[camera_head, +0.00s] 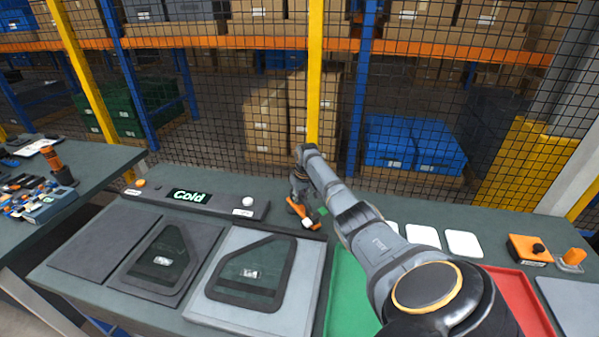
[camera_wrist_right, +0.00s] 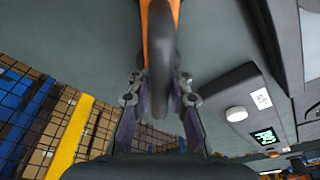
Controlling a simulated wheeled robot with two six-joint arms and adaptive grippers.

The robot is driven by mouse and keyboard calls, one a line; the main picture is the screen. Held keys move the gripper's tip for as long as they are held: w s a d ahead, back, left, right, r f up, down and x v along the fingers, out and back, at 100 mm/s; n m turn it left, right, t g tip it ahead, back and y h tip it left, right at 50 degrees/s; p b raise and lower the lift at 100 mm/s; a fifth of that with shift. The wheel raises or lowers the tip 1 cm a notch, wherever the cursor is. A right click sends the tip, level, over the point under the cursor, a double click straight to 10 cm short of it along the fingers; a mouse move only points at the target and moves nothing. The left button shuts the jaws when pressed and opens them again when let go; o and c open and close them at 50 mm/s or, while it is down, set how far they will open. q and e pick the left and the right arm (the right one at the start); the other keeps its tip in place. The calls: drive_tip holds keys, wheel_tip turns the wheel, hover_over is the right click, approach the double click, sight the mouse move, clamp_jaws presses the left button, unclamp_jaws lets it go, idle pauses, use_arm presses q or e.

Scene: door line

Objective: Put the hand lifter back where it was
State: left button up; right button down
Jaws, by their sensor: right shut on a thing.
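The hand lifter (camera_head: 304,214), orange with dark grey and a small white patch, is at the far side of the bench, just right of the black display strip. My right gripper (camera_head: 299,188) comes down on it from above and is shut on it. In the right wrist view the lifter's orange and dark grey body (camera_wrist_right: 161,45) runs between the fingers of my right gripper (camera_wrist_right: 160,92). The arm and gripper hide part of the lifter in the head view. I cannot tell whether it touches the bench. My left gripper is not in view.
The "Cold" display strip (camera_head: 222,204) lies left of the lifter. Panels with dark windows (camera_head: 308,290) lie in front. A green tray (camera_head: 345,300) and red tray (camera_head: 524,300) flank my arm. White pads (camera_head: 464,244) and an orange device (camera_head: 528,250) are right. Mesh fence stands behind.

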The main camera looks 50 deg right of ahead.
drive_tip(key=shift+f, duration=0.1)
drive_tip(key=c, duration=1.8)
unclamp_jaws()
drive_tip(key=shift+f, duration=0.1)
drive_tip(key=o, duration=0.5)
drive_tip(key=shift+o, duration=0.2)
drive_tip(key=shift+r, duration=0.55)
wheel_tip(320, 180, up, 11)
drive_tip(key=s, duration=0.2)
drive_tip(key=shift+s+a+b, duration=0.2)
drive_tip(key=shift+a+b, duration=0.1)
drive_tip(key=shift+b, duration=0.1)
drive_tip(key=shift+r, duration=0.1)
